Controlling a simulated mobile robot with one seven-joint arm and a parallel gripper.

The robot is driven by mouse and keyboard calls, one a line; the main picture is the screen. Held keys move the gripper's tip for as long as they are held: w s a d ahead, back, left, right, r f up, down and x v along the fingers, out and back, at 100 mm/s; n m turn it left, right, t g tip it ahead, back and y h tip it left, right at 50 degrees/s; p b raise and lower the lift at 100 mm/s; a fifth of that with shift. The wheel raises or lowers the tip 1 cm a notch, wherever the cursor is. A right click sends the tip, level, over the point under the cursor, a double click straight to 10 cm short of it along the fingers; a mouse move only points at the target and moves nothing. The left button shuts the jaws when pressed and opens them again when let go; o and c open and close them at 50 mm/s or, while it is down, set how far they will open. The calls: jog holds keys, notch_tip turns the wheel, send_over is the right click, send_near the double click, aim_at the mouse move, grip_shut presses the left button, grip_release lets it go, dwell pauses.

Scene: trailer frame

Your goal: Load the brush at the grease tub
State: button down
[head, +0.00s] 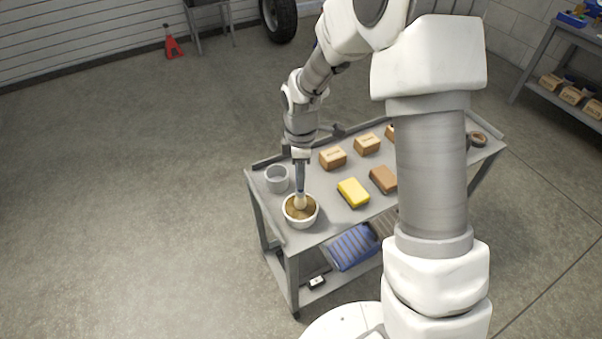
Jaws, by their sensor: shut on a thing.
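The grease tub (288,218) is a white round bowl with brown grease in it, near the front left corner of the cart top. The brush (299,196) is upright, with its pale lower end in the tub, at or in the grease. Its exact depth cannot be told. My gripper (300,165) is directly above the tub, pointing down, shut on the upper part of the brush. The fingertips are small in the head view.
A grey cup (277,180) stands just behind the tub. A yellow sponge (353,192), a brown block (383,179) and small cartons (333,158) stand to the right on the grey cart (327,222). My arm hides part of the cart's right side.

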jog(key=shift+f+b, duration=0.3)
jog(key=shift+f, duration=0.25)
dwell(1.5)
notch_tip(320, 180, up, 7)
jog(key=p, duration=0.6)
jog(key=shift+r, duration=0.1)
dwell(0.8)
